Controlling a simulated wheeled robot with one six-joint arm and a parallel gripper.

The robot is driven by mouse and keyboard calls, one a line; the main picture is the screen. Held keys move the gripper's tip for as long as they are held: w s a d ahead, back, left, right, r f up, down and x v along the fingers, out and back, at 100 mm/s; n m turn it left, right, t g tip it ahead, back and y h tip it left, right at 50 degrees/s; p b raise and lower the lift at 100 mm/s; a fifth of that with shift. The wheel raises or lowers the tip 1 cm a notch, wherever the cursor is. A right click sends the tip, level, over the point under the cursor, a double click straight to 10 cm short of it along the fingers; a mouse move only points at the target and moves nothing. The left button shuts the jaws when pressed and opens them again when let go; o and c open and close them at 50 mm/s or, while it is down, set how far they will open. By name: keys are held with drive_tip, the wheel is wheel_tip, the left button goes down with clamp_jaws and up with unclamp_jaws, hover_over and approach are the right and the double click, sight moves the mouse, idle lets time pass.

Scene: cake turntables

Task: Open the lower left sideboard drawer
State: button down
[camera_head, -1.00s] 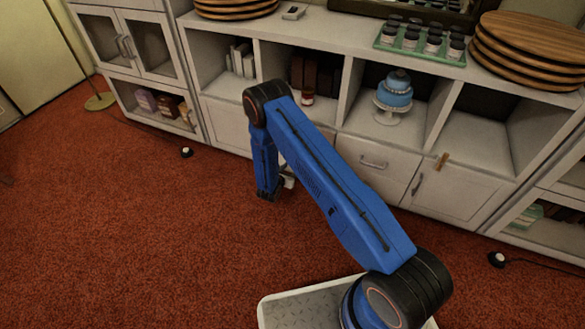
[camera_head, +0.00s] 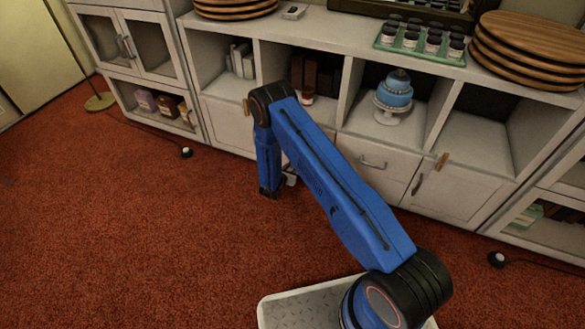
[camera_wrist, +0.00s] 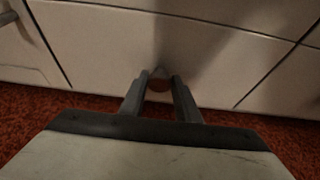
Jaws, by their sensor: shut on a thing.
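The white sideboard (camera_head: 225,122) stands along the wall in the head view. Its lower left drawer is mostly hidden there behind my blue arm. In the wrist view a pale drawer front (camera_wrist: 105,38) fills the upper part. My gripper (camera_wrist: 159,76) is at this front, its two dark fingers close together near the lower part of the panel. It is shut on what appears to be the drawer handle, which the fingers almost wholly hide. In the head view only a small pale part of my gripper (camera_head: 290,180) shows behind the forearm. I cannot tell whether the drawer stands out.
Another drawer with a metal handle (camera_head: 373,162) and a cupboard door (camera_head: 450,190) are to the right. A blue cake (camera_head: 395,90) on a stand is in an open compartment above. Red carpet (camera_head: 130,240) is clear at left. A small white-topped object (camera_head: 187,152) lies on it.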

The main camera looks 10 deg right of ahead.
drive_tip(key=s+a, duration=0.8)
drive_tip(key=s, duration=0.3)
drive_tip(key=s+a, duration=0.8)
drive_tip(key=s, duration=0.3)
drive_tip(key=shift+s, duration=0.15)
drive_tip(key=c, duration=1.4)
unclamp_jaws()
drive_tip(key=shift+o, duration=0.2)
drive_tip(key=shift+a, duration=0.1)
drive_tip(key=v, duration=1.7)
drive_tip(key=shift+s, duration=0.2)
drive_tip(key=shift+a, duration=0.15)
